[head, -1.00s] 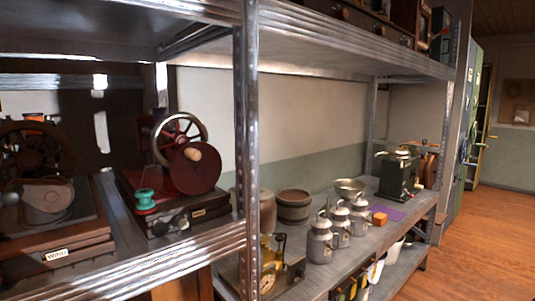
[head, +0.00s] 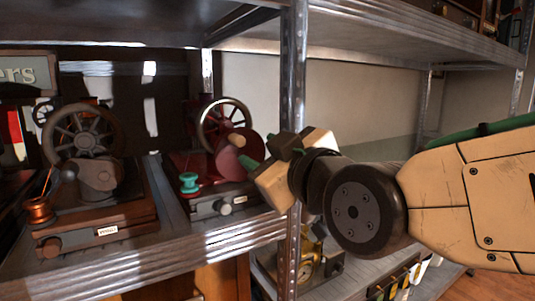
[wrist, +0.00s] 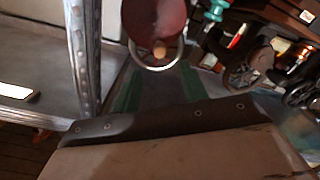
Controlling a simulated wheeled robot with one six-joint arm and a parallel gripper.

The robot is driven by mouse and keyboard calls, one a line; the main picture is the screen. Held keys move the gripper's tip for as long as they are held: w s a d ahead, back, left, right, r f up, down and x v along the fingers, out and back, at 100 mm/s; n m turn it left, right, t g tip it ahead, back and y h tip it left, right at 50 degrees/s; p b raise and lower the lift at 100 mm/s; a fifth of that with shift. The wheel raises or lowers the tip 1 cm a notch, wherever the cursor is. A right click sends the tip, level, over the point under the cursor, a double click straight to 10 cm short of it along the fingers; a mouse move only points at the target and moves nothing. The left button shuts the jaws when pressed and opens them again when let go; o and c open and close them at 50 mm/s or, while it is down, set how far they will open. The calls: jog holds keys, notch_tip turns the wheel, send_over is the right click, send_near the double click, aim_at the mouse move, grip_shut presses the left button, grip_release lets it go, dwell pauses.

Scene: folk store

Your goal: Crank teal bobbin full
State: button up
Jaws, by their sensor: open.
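The teal bobbin (head: 189,183) sits upright at the front left of a red winding machine (head: 192,164) on the shelf. It also shows at the top of the wrist view (wrist: 213,11). The machine has a dark red crank disc (head: 240,158) with a wooden knob (head: 237,141) and a pale-rimmed wheel behind. My gripper (head: 270,160) is open and empty, just right of the disc. In the wrist view its green-padded fingers (wrist: 158,88) stand apart, with the wooden knob (wrist: 160,49) ahead between their lines. I cannot tell whether they touch anything.
A brown machine (head: 100,200) with a spoked wheel and a copper-coloured bobbin (head: 39,209) stands to the left. A metal shelf post (head: 293,90) rises close by my gripper. A brass scale (head: 310,255) is on the lower shelf.

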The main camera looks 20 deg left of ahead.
aim_at(241, 142)
jog(key=shift+x, duration=4.85)
jog(key=c, duration=0.8)
